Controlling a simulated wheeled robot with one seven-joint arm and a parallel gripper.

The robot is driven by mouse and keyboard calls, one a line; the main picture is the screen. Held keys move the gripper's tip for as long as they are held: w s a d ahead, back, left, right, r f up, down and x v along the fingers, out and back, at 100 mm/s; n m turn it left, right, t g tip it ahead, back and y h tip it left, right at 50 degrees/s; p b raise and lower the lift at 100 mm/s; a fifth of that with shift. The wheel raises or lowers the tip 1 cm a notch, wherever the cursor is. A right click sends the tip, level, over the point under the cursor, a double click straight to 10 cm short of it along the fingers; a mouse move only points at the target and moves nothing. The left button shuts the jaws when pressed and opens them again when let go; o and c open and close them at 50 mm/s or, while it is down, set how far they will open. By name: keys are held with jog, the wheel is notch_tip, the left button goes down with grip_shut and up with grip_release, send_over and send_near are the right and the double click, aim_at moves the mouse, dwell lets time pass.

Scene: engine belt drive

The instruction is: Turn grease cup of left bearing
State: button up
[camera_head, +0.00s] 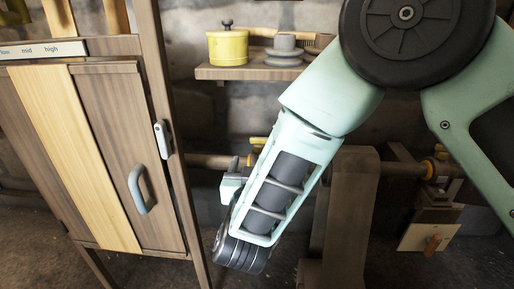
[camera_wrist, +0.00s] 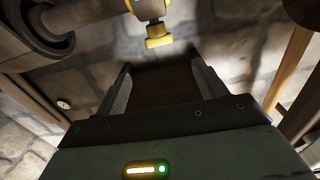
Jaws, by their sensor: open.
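In the wrist view, a yellow grease cup (camera_wrist: 158,36) with a short crossbar end shows at the top, just beyond my fingertips and slightly above the gap between them. Beside it is a grey-brown shaft (camera_wrist: 85,14) at the upper left. My gripper (camera_wrist: 161,72) is open, with its two dark fingers apart and nothing held between them. In the head view, a bit of yellow at the left bearing (camera_head: 258,142) shows just behind my arm.
A brown belt (camera_head: 346,225) hangs right of my forearm. The right bearing (camera_head: 430,169) has yellow parts, with a hanging tag (camera_head: 428,237) below. A wooden cabinet (camera_head: 115,150) with a grey handle stands at left. A shelf (camera_head: 255,73) above holds a yellow pot (camera_head: 228,47).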

jog(key=shift+s+a, duration=0.1)
jog(key=shift+s, duration=2.05)
jog(key=s+r+n+g+y, duration=0.2)
jog(key=s+n+g+y, duration=0.45)
jog(key=s+g, duration=0.4)
jog(key=s+d+n+g+h, duration=0.1)
jog(key=s+d+g+h, duration=0.25)
jog(key=s+d, duration=0.4)
jog(key=s+d+n+g+h, duration=0.15)
jog(key=s+d+g, duration=0.3)
jog(key=d, duration=0.55)
notch_tip(320, 180, up, 29)
jog(key=p, duration=2.9)
jog(key=shift+a+r+m+p, duration=0.15)
jog(key=shift+a+m+p, duration=0.1)
jog(key=shift+m+p, duration=0.15)
jog(key=shift+s+t, duration=0.1)
jog(key=shift+t, duration=0.15)
